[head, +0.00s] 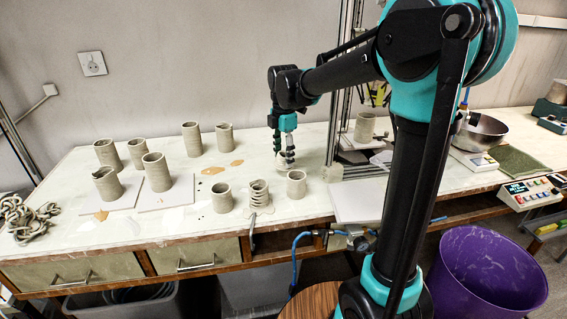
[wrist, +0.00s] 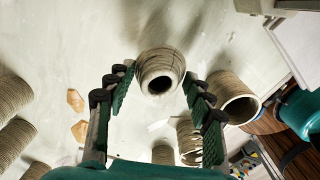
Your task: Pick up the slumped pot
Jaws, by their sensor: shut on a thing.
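A pale grey clay pot (wrist: 160,68) with a ridged, bulging wall and a narrow dark mouth is between the two fingers of my gripper (wrist: 158,82) in the wrist view. My gripper is shut on this pot. In the head view my gripper (head: 287,152) points down over the middle of the table, and its fingers largely hide the pot. I cannot tell whether the pot touches the table. Another pot with uneven, sagging coils (head: 258,195) stands nearer the front edge; it also shows in the wrist view (wrist: 188,140).
Upright clay cylinders (head: 222,198) and (head: 296,184) flank the sagging-coil pot. Several more stand at the left, some on pale boards (head: 165,196). A metal upright frame (head: 334,120) stands close right of my gripper. A pale board (head: 357,201) lies at the front right.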

